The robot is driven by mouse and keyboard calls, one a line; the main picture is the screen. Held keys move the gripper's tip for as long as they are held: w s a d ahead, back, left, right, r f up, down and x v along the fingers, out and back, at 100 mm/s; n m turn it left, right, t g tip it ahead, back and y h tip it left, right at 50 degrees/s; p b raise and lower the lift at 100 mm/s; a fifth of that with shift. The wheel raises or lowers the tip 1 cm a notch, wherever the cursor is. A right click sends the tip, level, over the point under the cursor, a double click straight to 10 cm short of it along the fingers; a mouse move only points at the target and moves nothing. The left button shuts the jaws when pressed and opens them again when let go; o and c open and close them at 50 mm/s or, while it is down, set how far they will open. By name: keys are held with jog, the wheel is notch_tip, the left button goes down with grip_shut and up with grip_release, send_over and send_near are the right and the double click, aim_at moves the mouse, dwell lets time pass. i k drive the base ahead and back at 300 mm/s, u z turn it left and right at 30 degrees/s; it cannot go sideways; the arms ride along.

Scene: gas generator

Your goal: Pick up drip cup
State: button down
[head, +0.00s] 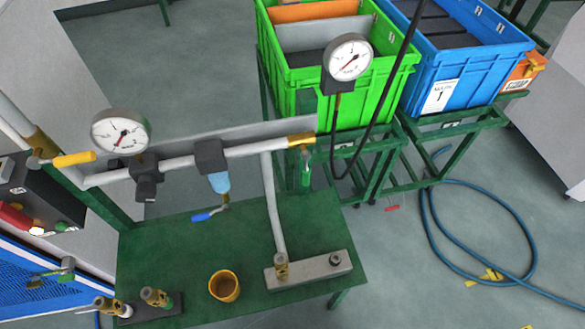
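The drip cup (224,286) is a small, round, yellow-orange open cup. It stands upright on the green metal table (180,245) in the lower middle of the head view. It sits between a grey block with a brass fitting on its right and brass valve fittings on its left. It appears to touch neither. The inside of the cup looks brownish and dark. My gripper is not visible in this view.
Pipes with two gauges (121,131) (347,57) cross above the table. A grey block (308,269) carries a vertical pipe. Green (340,95) and blue (462,60) crates and a blue hose (535,245) are beyond.

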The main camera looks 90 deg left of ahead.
aim_at(224, 285)
jog(key=i, duration=0.25)
jog(key=u, duration=4.35)
jog(key=i, duration=0.5)
jog(key=u, duration=0.05)
jog(key=k, duration=0.5)
jog(key=u, duration=1.9)
jog(key=i, duration=0.95)
